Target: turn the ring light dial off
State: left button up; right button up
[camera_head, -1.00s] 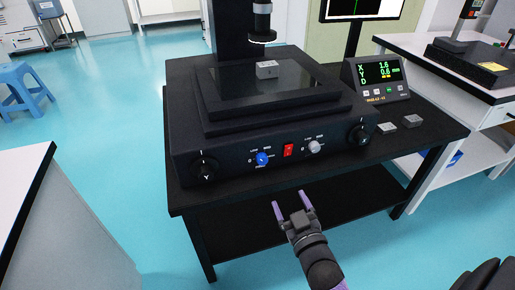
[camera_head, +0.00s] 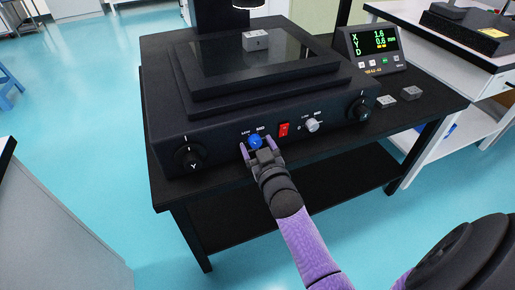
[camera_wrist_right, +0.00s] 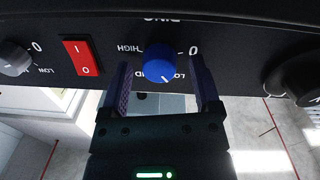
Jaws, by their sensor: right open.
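The ring light dial (camera_head: 255,142) is a blue knob on the front panel of the black machine. In the right wrist view the blue dial (camera_wrist_right: 160,62) shows upside-down, with part of "RING" above it, "HIGH" to its left and "0" to its right. A small pale mark on its lower part points roughly down, away from the "0". My right gripper (camera_head: 257,149) is open in front of the panel. In the right wrist view its two fingers (camera_wrist_right: 161,78) stand either side of the dial, with gaps visible. My left gripper is in neither view.
A red rocker switch (camera_head: 284,130) and a grey dial (camera_head: 312,125) sit right of the blue dial. Black knobs, the left one marked Y (camera_head: 189,157), flank the panel. A readout (camera_head: 375,50) and two small grey blocks stand at the right.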

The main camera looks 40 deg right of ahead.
jog(key=shift+c, duration=0.8)
grip_shut()
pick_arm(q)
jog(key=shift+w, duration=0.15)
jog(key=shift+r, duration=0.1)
